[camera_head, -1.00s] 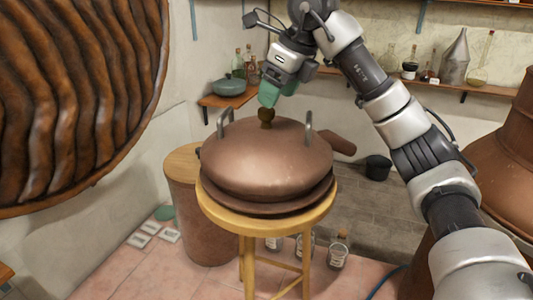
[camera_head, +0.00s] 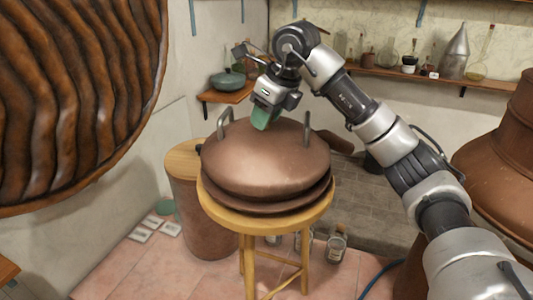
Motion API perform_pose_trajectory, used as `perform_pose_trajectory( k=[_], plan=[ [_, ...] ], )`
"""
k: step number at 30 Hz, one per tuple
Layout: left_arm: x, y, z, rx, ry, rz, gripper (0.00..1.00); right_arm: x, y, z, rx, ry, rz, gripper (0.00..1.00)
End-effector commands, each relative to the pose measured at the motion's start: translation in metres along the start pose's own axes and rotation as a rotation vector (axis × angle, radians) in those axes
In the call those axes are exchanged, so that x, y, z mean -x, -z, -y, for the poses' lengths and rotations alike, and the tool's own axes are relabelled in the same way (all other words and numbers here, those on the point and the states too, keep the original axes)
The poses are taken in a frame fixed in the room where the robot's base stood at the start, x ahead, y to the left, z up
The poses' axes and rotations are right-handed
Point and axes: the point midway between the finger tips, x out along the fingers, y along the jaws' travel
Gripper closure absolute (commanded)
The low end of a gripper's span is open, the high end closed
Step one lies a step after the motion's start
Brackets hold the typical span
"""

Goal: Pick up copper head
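The copper head (camera_head: 262,168) is a wide, brown domed piece with two upright loop handles (camera_head: 306,128) and (camera_head: 223,124). It rests on a round wooden stool (camera_head: 213,202). My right gripper (camera_head: 264,122), with green fingers, reaches down to the top of the dome, at its far side. The small knob on top is now hidden by the fingers. I cannot tell whether the fingers are around the knob or whether they are open or shut. My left gripper is not in view.
A brown barrel (camera_head: 208,220) stands behind the stool at left. A large copper vessel (camera_head: 495,150) is at right. A ribbed brown object (camera_head: 70,100) fills the upper left. Glass bottles (camera_head: 336,247) stand on the floor behind the stool.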

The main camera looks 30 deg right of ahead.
Motion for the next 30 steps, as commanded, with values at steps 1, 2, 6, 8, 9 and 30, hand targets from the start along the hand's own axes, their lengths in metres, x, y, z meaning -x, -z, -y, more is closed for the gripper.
perform_pose_trajectory(
  k=[1,2,6,8,9,30],
  plan=[
    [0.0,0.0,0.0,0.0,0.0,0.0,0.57,0.0,0.0,0.0,0.0,-0.001,0.0,0.73],
    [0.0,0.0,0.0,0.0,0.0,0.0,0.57,0.0,0.0,0.0,0.0,-0.001,0.0,0.78],
    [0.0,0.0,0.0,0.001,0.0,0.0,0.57,0.0,0.0,0.0,0.001,-0.001,0.0,0.99],
    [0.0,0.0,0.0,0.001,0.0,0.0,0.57,0.0,0.0,0.0,0.001,-0.001,0.0,1.0],
    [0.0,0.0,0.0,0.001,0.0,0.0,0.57,0.0,0.0,0.0,0.001,-0.001,0.0,1.0],
    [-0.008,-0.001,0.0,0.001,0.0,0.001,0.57,0.02,-0.009,0.0,0.001,0.001,0.009,1.0]
  ],
)
